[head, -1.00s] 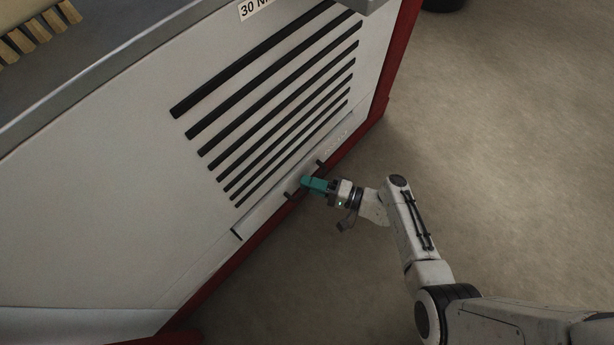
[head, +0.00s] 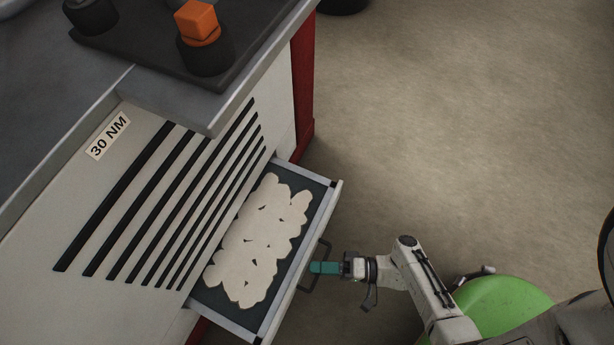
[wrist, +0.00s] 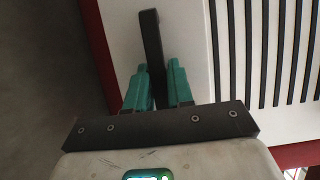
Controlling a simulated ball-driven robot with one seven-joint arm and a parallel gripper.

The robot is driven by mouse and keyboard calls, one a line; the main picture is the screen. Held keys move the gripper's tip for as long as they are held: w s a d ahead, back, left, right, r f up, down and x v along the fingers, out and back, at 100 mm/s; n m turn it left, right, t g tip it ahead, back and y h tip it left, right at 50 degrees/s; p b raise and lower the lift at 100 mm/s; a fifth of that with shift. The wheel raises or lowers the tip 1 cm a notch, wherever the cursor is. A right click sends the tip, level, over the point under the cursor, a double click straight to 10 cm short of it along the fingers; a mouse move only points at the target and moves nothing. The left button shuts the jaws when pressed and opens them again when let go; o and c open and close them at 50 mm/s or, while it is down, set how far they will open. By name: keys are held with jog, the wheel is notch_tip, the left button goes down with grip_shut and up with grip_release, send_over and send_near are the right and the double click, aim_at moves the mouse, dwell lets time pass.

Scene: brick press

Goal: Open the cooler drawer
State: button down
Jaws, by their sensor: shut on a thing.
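The cooler drawer (head: 325,200) stands pulled out from the white cabinet front, below the black vent slots. A cluster of pale, lumpy pieces (head: 258,238) lies on its dark floor. A dark bar handle (head: 318,262) sits on the drawer's front. My gripper (head: 314,267) has teal fingers and is shut on this handle. In the wrist view the fingers (wrist: 158,88) stand on either side of the dark handle (wrist: 151,45), with the white drawer front behind.
A grey worktop with a dark plate and an orange block (head: 196,20) overhangs the cabinet (head: 60,215), which carries a "30 NM" label. A green round thing (head: 503,307) shows at the lower right beside my arm. The floor to the right is clear.

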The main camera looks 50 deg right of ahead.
jog(key=shift+s+d, duration=0.2)
jog(key=shift+s, duration=0.4)
jog(key=shift+s+d, duration=0.2)
jog(key=shift+s, duration=0.35)
jog(key=c, duration=1.1)
grip_release()
